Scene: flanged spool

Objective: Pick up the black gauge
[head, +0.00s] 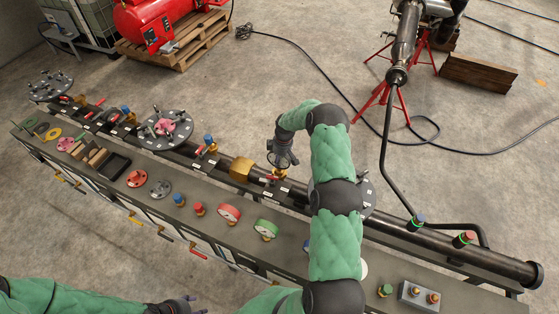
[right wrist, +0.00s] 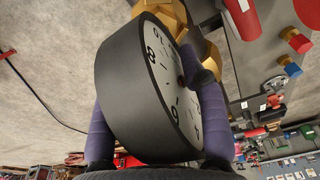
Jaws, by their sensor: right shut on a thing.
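The black gauge (right wrist: 133,92) has a thick round black case and a white dial with dark numerals. It fills the middle of the right wrist view. My right gripper (head: 283,158) is shut on it, with one purple finger on each side of the case. A brass fitting (right wrist: 168,14) shows right behind the gauge; I cannot tell whether they are still joined. In the head view the gripper is over the black pipe and mostly hides the gauge. My left gripper (head: 190,304) is at the bottom edge, partly cut off, its fingers apart and empty.
A long grey bench (head: 105,190) carries the black pipe with valves and flanges. A red gauge (head: 229,213) and a green gauge (head: 266,227) stand on its front part. A brass block (head: 241,169) sits on the pipe left of my right gripper. A bent black pipe (head: 388,165) rises at right.

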